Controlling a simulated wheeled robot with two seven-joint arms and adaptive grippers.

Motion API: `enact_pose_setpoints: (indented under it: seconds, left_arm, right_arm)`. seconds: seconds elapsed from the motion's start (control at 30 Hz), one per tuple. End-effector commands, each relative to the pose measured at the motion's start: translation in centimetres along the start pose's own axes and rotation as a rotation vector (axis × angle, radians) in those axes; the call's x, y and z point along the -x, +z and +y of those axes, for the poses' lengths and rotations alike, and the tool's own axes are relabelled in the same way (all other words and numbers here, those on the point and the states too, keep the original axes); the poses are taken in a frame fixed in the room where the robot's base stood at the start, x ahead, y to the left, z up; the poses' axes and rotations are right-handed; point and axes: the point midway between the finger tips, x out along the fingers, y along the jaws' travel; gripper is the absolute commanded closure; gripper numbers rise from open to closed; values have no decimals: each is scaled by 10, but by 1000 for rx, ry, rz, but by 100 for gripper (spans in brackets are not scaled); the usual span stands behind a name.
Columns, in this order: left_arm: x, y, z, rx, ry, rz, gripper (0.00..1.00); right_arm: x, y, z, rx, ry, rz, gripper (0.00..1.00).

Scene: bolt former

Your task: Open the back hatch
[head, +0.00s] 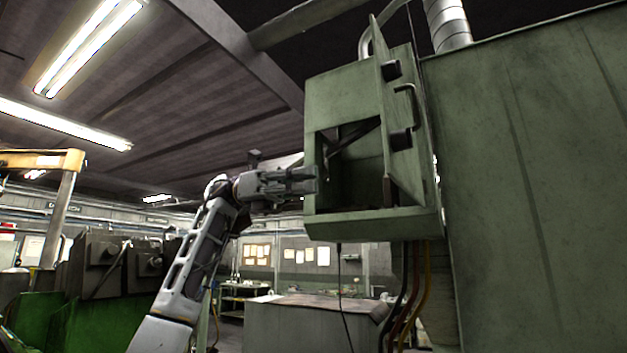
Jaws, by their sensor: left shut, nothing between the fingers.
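A green metal box (334,103) hangs high beside the big green machine. Its hatch (391,160) is a green panel with black fittings, seen almost edge-on and standing away from the opening. A dark opening with parts inside shows to the left of the hatch. My left gripper (312,181) is shut and empty at the left edge of the box, apart from the hatch in the picture. I cannot tell whether its fingertips touch the box. My right gripper is not in view.
The large green machine wall (530,170) fills the right side. Cables (411,290) hang below the box. A workbench (310,310) stands behind, below the arm. Dark machinery (115,265) stands at the left.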

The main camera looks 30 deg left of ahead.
Motion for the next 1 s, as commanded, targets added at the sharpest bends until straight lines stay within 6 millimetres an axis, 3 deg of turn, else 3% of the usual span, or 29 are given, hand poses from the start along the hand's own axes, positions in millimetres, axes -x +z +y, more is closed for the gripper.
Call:
enact_pose_setpoints:
  seconds: [0.7,1.0]
  left_arm:
    - [-92,0,0,0,-2,2,100]
    - [-121,0,0,-1,-1,1,100]
  right_arm:
    - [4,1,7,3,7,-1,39]
    - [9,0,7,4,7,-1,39]
